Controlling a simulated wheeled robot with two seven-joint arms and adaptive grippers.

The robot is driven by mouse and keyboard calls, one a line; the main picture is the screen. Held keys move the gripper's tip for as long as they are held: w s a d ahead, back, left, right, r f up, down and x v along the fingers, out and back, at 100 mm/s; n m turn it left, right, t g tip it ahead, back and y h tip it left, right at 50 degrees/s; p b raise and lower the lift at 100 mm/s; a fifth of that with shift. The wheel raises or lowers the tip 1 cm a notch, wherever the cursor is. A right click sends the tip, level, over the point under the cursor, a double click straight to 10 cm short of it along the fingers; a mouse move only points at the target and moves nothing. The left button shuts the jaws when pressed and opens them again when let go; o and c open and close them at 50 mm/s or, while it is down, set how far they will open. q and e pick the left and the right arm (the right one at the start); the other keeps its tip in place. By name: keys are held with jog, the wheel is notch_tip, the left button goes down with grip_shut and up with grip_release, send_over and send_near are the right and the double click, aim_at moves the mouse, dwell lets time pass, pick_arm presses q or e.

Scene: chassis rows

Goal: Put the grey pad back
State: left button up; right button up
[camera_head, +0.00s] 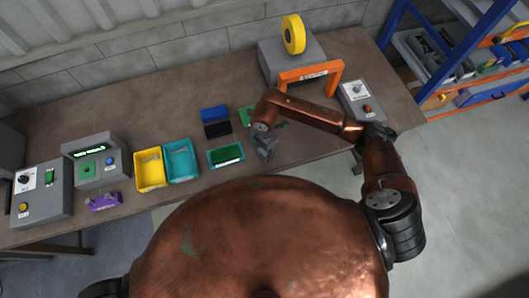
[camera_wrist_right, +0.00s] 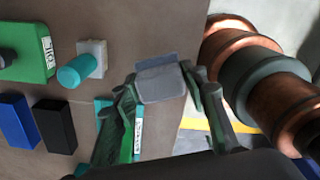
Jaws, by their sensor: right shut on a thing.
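My right gripper (camera_head: 265,154) hangs over the front part of the brown bench, just right of the teal tray with the green insert (camera_head: 226,155). In the right wrist view its two fingers (camera_wrist_right: 160,95) are closed on opposite sides of the grey pad (camera_wrist_right: 160,84), a flat, pale grey block. In the head view the pad cannot be told apart from the grey gripper. My left gripper is not in view.
On the bench (camera_head: 120,118) stand a blue block (camera_head: 214,113), a black block (camera_head: 217,129), yellow (camera_head: 150,170) and teal bins (camera_head: 182,160), and a purple part (camera_head: 103,201). An orange arch (camera_head: 309,73) stands behind my right arm. A teal knob (camera_wrist_right: 76,71) shows in the wrist view.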

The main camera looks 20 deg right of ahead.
aim_at(264, 153)
jog(key=shift+w+f, duration=0.3)
jog(key=shift+f, duration=0.1)
notch_tip(264, 153, down, 3)
jog(key=shift+d+p, duration=0.1)
jog(key=shift+p, duration=0.45)
jog(key=shift+f, duration=0.1)
jog(key=shift+f, duration=0.15)
jog(key=o, duration=1.1)
